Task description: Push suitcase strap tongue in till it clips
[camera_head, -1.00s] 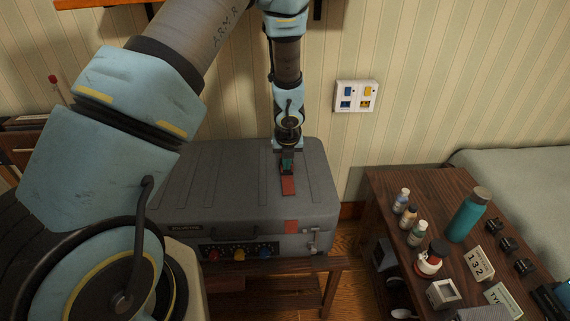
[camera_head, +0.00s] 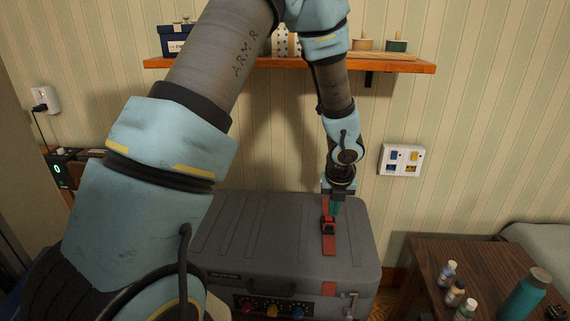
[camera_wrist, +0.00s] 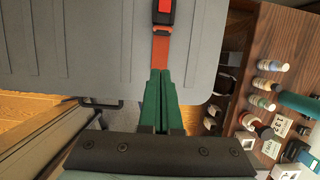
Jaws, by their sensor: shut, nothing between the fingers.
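The grey suitcase (camera_head: 235,225) lies closed, with a red strap (camera_head: 329,246) across the right part of its lid. A black buckle (camera_head: 328,227) sits on the strap in the head view. The wrist view shows the buckle (camera_wrist: 164,12) at the top edge, with red inside it, and the strap (camera_wrist: 160,48) running from it toward my fingers. My gripper (camera_head: 335,210) is over the lid by the buckle. Its green fingers (camera_wrist: 159,74) are shut together and empty. I cannot tell whether the fingers touch the strap, or how far the tongue is in.
The suitcase front has several coloured knobs (camera_head: 272,307). A wooden shelf (camera_head: 290,63) hangs on the wall behind my arm. A switch plate (camera_head: 401,160) is on the wall to the right. A brown table (camera_head: 425,262) with bottles stands to the right, apart from the suitcase.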

